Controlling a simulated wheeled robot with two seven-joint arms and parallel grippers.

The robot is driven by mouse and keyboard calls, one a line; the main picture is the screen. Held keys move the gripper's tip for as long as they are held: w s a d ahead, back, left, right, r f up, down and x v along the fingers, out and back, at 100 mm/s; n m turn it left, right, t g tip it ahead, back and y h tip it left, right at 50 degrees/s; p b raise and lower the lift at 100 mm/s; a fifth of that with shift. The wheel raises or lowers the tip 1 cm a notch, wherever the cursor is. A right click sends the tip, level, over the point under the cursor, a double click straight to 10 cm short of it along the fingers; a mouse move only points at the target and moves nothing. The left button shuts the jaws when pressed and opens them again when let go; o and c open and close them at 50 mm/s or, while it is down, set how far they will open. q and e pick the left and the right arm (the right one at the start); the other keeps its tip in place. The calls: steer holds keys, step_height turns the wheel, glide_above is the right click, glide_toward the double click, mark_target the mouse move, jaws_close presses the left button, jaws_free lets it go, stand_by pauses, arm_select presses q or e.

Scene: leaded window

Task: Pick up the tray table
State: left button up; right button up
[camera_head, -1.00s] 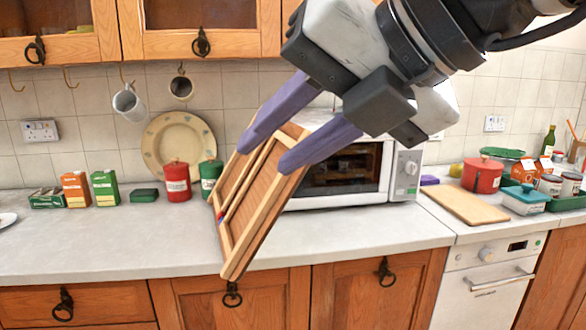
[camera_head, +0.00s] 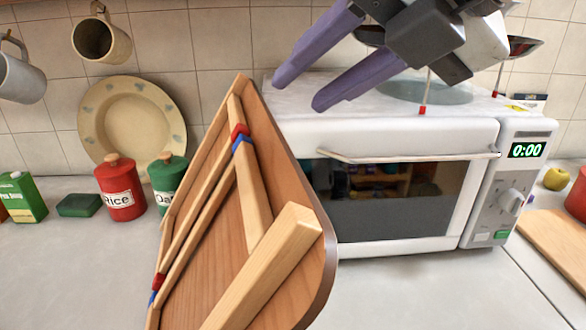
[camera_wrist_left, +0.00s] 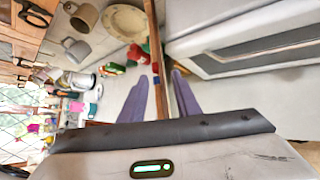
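The wooden tray table (camera_head: 283,165) hangs steeply tilted in the left-centre of the head view, its underside with folded pale legs and red and blue joints facing me. Its lower end is cut off by the picture edge, so its support is hidden. My left gripper (camera_head: 298,94) is up and to the right of it, with two purple fingers spread apart. In the head view no finger overlaps the tray. In the left wrist view the tray's thin edge (camera_wrist_left: 156,50) lines up with the gap between the fingers (camera_wrist_left: 167,74). My right gripper is not in view.
A white microwave (camera_head: 420,135) stands on the counter (camera_head: 60,260) behind the tray. A red rice canister (camera_head: 120,190), a green canister (camera_head: 165,178) and a plate (camera_head: 132,120) are at the left. Mugs (camera_head: 100,40) hang above. A chopping board (camera_head: 557,240) lies at the right.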

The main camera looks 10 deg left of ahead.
mark_target(270, 118)
arm_select(q)
steer(key=x, duration=0.9)
steer(key=shift+s+f+p, duration=0.25)
steer(key=shift+p, duration=0.1)
jaws_close()
steer(key=shift+r, duration=0.15)
